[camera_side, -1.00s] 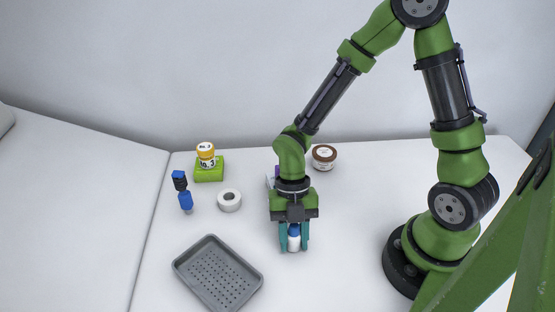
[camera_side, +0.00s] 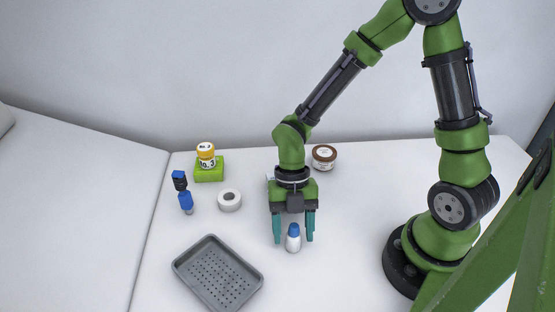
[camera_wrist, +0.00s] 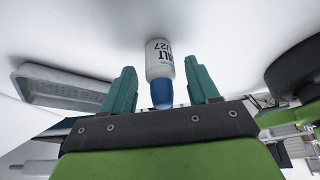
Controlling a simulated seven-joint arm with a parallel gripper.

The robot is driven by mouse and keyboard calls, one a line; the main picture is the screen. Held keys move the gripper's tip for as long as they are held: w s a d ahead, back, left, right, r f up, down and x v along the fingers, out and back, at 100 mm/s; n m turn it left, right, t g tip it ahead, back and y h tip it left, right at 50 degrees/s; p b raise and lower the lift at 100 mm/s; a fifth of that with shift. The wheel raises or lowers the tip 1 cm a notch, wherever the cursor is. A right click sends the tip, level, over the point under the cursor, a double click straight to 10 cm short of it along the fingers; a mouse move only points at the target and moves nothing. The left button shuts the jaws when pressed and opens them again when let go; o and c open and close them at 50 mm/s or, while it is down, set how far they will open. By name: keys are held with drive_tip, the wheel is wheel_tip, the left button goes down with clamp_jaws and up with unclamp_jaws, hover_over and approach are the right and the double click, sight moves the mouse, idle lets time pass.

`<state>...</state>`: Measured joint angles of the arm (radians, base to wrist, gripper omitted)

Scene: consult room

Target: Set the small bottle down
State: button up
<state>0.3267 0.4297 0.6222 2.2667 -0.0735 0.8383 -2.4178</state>
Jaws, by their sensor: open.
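The small bottle (camera_side: 293,239) is white with a blue cap and stands upright on the white table. In the wrist view the small bottle (camera_wrist: 159,62) shows a printed label with "ALT" and "27" on it. My gripper (camera_side: 294,240) is open, with one teal finger on each side of the bottle and a visible gap to each. In the wrist view my gripper (camera_wrist: 163,85) also has its fingers apart around the bottle's cap end.
A grey perforated tray (camera_side: 178,267) lies to the left front.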

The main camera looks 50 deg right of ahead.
drive_tip(key=d+r+m+t, duration=0.4)
drive_tip(key=r+m, duration=0.7)
drive_tip(key=m, duration=0.4)
drive_tip(key=s+d+r+m+t+h, duration=0.1)
drive_tip(key=d+r+m+t, duration=0.4)
drive_tip(key=r+m, duration=0.6)
drive_tip(key=m+t, duration=0.1)
drive_tip(key=m, duration=0.4)
drive_tip(key=shift+s+d, duration=0.15)
drive_tip(key=shift+s, duration=0.05)
